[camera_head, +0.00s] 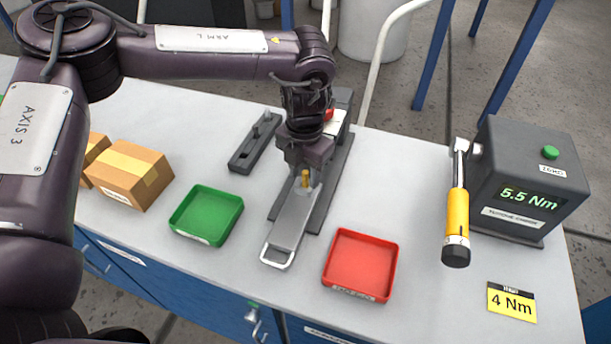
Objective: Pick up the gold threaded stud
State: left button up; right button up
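The gold threaded stud (306,179) is a small upright gold piece at the middle of the table, over a grey metal fixture plate with a looped handle (288,230). My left gripper (307,172) points down from above, right at the stud, with its fingertips beside it. The fingers are small and partly hidden, so I cannot tell whether they touch the stud or are closed on it. I also cannot tell whether the stud rests on the plate. My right gripper is not in view.
A green tray (183,232) lies left of the fixture and a red tray (331,278) lies right of it. A dark block with pegs (246,157) is behind. Cardboard boxes (117,188) stand left. A torque tester (515,215) with a yellow-handled wrench (457,212) stands right.

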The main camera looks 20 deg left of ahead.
pick_arm(q)
jog(key=shift+f, duration=0.5)
grip_shut()
jog(key=shift+r, duration=0.15)
